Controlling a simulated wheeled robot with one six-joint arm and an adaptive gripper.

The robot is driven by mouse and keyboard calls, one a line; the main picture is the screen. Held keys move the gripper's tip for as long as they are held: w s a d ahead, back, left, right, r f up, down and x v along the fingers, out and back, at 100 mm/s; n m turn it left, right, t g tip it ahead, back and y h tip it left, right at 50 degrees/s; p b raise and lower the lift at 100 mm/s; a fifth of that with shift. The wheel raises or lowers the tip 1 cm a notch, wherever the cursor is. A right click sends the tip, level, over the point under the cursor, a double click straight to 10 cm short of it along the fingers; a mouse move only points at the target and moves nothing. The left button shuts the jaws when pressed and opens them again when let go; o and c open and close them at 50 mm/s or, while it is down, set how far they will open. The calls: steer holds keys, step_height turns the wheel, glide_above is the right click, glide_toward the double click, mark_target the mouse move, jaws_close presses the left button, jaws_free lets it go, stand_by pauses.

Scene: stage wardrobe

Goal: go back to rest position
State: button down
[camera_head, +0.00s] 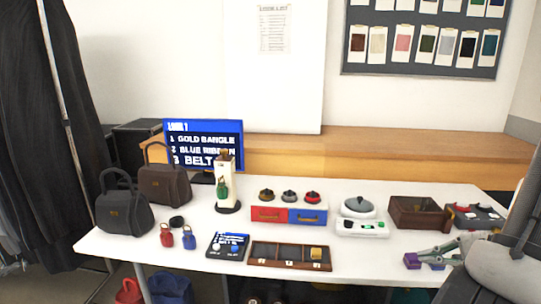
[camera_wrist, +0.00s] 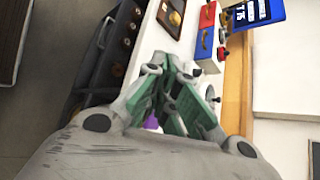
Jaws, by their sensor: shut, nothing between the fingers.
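My gripper (camera_head: 425,257) is at the right end of the white table (camera_head: 360,262), over its front right part. Its green-padded fingers are closed together with nothing held between them. In the wrist view my gripper (camera_wrist: 165,68) points along the table, fingers together. A purple thing (camera_head: 437,267) shows just below the fingers, partly hidden by them. It also shows between the finger links in the wrist view (camera_wrist: 151,123); I cannot tell whether they touch.
The table holds two handbags (camera_head: 124,212), a blue screen (camera_head: 203,140), a red and blue drawer unit (camera_head: 289,215), a scale (camera_head: 361,228), a brown box (camera_head: 418,218) and a compartment tray (camera_head: 289,256). A dark tray (camera_head: 476,216) stands behind my gripper. Dark clothes (camera_head: 40,130) hang at left.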

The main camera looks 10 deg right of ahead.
steer(key=s+a+r+n+g+h, duration=0.45)
steer(key=s+r+n+g, duration=0.4)
steer(key=r, duration=0.25)
steer(key=a+r+n+t+h, duration=0.4)
steer(key=r+n, duration=0.4)
steer(key=r, duration=0.3)
steer(key=shift+w+a+r+t, duration=0.3)
steer(key=shift+a+r+t, duration=0.1)
steer(key=shift+a+t, duration=0.45)
steer(key=c, duration=2.2)
jaws_free()
steer(key=shift+a+n, duration=0.1)
steer(key=shift+n, duration=0.15)
